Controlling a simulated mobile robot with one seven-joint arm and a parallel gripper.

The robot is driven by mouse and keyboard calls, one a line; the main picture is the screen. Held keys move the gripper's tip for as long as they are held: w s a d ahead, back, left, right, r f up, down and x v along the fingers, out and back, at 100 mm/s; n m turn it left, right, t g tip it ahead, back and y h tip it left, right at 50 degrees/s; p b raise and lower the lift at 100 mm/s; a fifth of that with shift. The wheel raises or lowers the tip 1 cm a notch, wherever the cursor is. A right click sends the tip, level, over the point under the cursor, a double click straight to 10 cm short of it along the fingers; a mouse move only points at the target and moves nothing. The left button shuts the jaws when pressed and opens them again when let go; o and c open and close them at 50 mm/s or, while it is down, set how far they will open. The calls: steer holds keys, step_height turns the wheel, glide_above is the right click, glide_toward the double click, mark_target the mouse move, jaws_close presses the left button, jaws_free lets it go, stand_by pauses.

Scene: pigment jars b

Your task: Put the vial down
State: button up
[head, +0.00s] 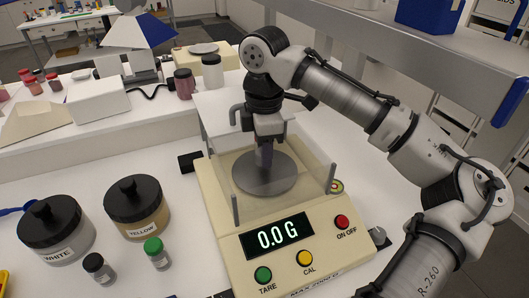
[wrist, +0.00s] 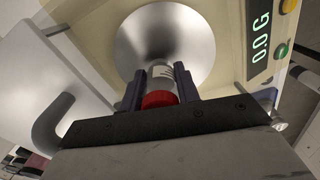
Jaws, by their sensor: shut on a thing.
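My gripper (head: 265,158) is over the round metal pan (head: 250,178) of the cream balance (head: 225,255), pointing down. In the wrist view my gripper (wrist: 159,88) is shut on a small clear vial (wrist: 161,72) with a red cap, seen against the pan (wrist: 150,35). The cap is toward my gripper's palm and the body points to the pan. The balance display (head: 277,236) reads 0.0 G. In the head view the vial is hidden behind my fingers. I cannot tell any gap between vial and pan.
A white-labelled jar (head: 55,230) and a yellow-labelled jar (head: 137,207) stand left of the balance. A black-capped vial (head: 98,268) and a green-capped vial (head: 156,255) stand before them. Clear guard panels and posts (head: 235,210) surround the pan.

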steer(key=shift+f, duration=0.75)
steer(key=shift+f, duration=0.15)
steer(key=o, duration=1)
step_height(320, 180, up, 12)
steer(key=shift+r, duration=0.2)
steer(key=shift+s+f, duration=0.1)
